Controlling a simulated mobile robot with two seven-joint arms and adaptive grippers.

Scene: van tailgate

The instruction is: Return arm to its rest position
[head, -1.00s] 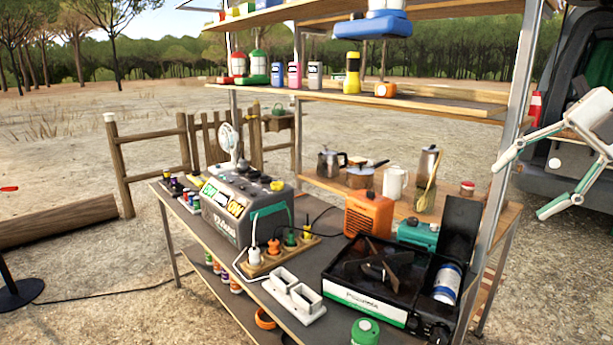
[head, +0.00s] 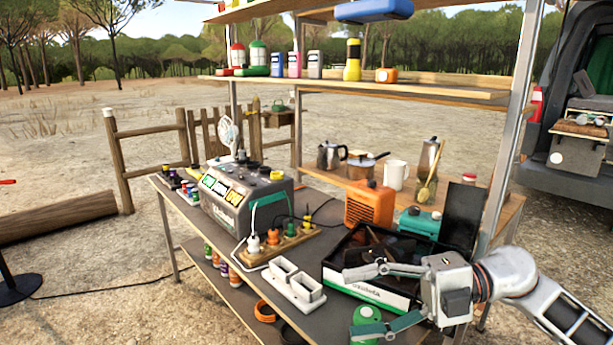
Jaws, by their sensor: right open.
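My right gripper (head: 372,303) is at the lower right of the head view, its arm coming in from the right edge. Its two fingers are spread apart and point left, with nothing between them that I can see held. The upper finger overlaps the front of the black camping stove (head: 362,291), and the lower finger overlaps the green round canister (head: 365,322). Whether either finger touches them I cannot tell. The gripper hides the stove's right part. My left gripper is not in view.
The shelf's metal post (head: 508,140) stands just behind my right arm. The workbench holds a grey power station (head: 232,200), a power strip (head: 278,247), a white double holder (head: 293,287) and an orange heater (head: 369,208). Open ground lies left; the van (head: 578,130) stands right.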

